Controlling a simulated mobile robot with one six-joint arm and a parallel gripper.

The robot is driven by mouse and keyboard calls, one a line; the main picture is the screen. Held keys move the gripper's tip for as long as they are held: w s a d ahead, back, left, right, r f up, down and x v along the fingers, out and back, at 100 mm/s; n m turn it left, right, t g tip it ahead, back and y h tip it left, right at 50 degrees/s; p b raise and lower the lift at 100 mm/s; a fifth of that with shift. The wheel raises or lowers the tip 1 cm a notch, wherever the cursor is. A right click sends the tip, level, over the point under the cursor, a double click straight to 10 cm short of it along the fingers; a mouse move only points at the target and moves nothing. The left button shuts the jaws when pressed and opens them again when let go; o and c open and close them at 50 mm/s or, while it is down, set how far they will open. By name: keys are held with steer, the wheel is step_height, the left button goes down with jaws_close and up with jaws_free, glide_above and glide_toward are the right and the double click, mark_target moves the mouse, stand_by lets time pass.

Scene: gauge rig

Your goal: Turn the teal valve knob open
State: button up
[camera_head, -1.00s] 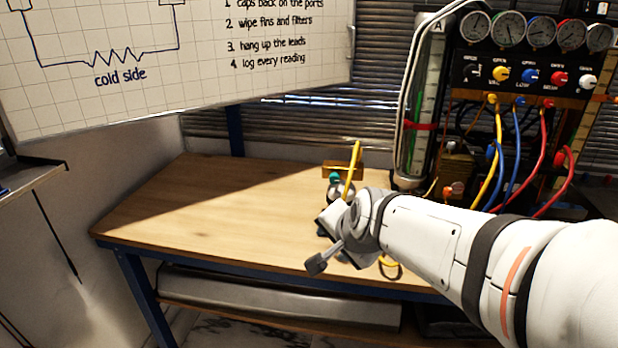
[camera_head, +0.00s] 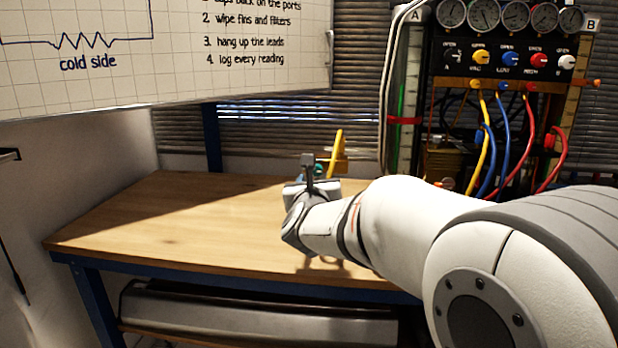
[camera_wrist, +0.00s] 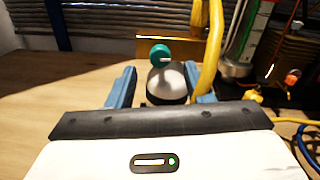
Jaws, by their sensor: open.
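The teal valve knob (camera_wrist: 160,54) shows in the wrist view, just beyond a rounded silver and dark body (camera_wrist: 166,82). In the head view only a small bit of teal (camera_head: 319,171) shows behind my gripper. My gripper (camera_wrist: 155,80) is open, with one blue-grey finger to the left of the silver body and one to the right. The knob lies ahead of the fingertips, between their lines, and looks apart from both. My gripper and wrist hide most of the fitting in the head view.
A yellow hose or handle (camera_wrist: 209,50) rises close by the right finger. A brass-coloured plate (camera_wrist: 172,47) stands behind the knob. The gauge panel (camera_head: 510,62) with coloured hoses is at the right. The left of the wooden bench (camera_head: 150,225) is clear.

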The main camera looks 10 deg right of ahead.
mark_target(317, 172)
steer(key=x, duration=0.5)
steer(key=shift+w, duration=0.15)
